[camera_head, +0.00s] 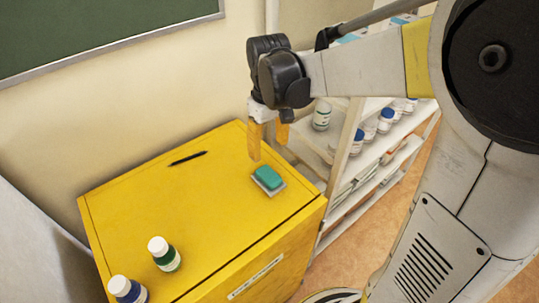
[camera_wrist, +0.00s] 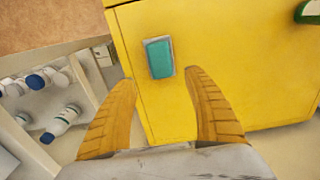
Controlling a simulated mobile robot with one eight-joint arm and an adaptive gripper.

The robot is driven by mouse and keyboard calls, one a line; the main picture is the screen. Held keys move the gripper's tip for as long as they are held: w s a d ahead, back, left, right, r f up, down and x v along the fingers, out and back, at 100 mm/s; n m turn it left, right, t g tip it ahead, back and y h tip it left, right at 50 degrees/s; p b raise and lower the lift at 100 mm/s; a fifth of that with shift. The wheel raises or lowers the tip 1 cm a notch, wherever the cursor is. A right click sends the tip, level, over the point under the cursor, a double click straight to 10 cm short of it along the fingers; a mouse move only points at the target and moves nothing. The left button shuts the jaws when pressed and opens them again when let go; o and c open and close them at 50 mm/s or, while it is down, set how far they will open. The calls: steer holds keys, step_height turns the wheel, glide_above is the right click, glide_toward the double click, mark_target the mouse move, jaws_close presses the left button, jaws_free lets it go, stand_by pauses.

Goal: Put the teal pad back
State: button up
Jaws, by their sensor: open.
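The teal pad (camera_head: 268,177) lies on a small grey-white plate (camera_head: 279,187) near the right edge of the yellow cabinet top. In the wrist view the teal pad (camera_wrist: 159,59) shows beyond my fingertips, between them but nearer the left one. My gripper (camera_head: 268,145) is open and empty, with its orange fingers pointing down above and behind the pad. The fingers also show apart in the wrist view (camera_wrist: 160,76). They do not appear to touch the pad.
A white shelf (camera_head: 352,172) with several bottles stands close on the right. The middle of the cabinet top is clear.

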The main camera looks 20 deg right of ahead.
steer(key=s+r+m+t, duration=0.3)
steer(key=s+r+t, duration=0.2)
steer(key=s, duration=0.7)
steer(key=shift+s+r+m+t, duration=0.15)
steer(key=shift+s+m+t, duration=0.2)
steer(key=shift+t, duration=0.75)
